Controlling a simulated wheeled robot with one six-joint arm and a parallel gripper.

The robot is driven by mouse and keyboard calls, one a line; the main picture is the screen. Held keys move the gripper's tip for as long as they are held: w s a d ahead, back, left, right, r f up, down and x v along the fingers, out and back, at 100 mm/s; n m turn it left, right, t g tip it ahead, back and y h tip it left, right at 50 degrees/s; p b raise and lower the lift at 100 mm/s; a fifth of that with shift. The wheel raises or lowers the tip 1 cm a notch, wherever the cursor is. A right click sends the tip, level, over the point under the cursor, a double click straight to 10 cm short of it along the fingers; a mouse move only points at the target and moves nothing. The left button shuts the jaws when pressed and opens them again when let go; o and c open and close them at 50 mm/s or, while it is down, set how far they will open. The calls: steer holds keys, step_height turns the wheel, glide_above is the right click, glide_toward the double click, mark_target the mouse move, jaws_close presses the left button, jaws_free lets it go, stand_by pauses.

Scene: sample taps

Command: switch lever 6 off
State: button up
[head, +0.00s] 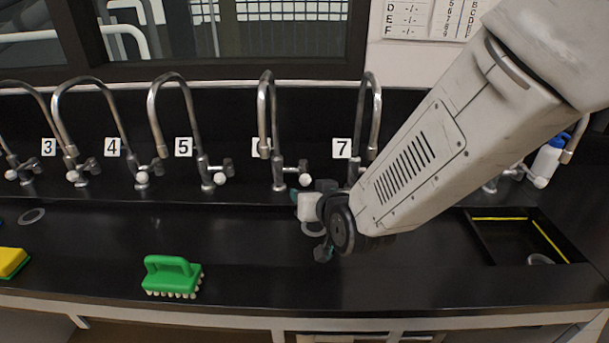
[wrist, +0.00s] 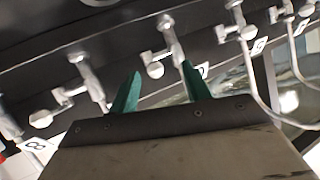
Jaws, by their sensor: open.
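Lever 6 is the white-knobbed handle (head: 303,180) on the right of tap 6 (head: 277,172) in the head view. The number 6 label (head: 262,147) is partly covered by that tap's spout. My gripper (wrist: 161,70) is open, its two green fingers apart and empty. In the wrist view a tap's white knob (wrist: 155,69) shows between the fingertips; by the order of the taps it seems to be lever 6. I cannot tell whether they touch. In the head view my gripper is just in front of and below lever 6, mostly hidden by my arm.
Tap 5 (head: 205,172) stands to the left and tap 7 (head: 358,165) close on the right, partly behind my arm. A green brush (head: 172,277) lies near the counter's front edge, with a yellow sponge (head: 12,262) far left. A sink basin (head: 520,240) opens at right.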

step_height(320, 180, up, 6)
steer(key=w+m+t, duration=0.1)
steer(key=w+t, duration=0.1)
steer(key=t, duration=0.2)
glide_toward(304, 173)
steer(key=shift+w+a+f+t, duration=0.2)
steer(key=shift+w+f, duration=0.1)
steer(key=shift+w, duration=0.25)
steer(key=shift+w+a+f+t, duration=0.15)
steer(key=shift+w+f+t, duration=0.1)
steer(key=shift+w, duration=0.35)
steer(key=x, duration=0.6)
steer(key=shift+w+a, duration=0.25)
steer(key=shift+w, duration=0.45)
steer(key=shift+c, duration=0.3)
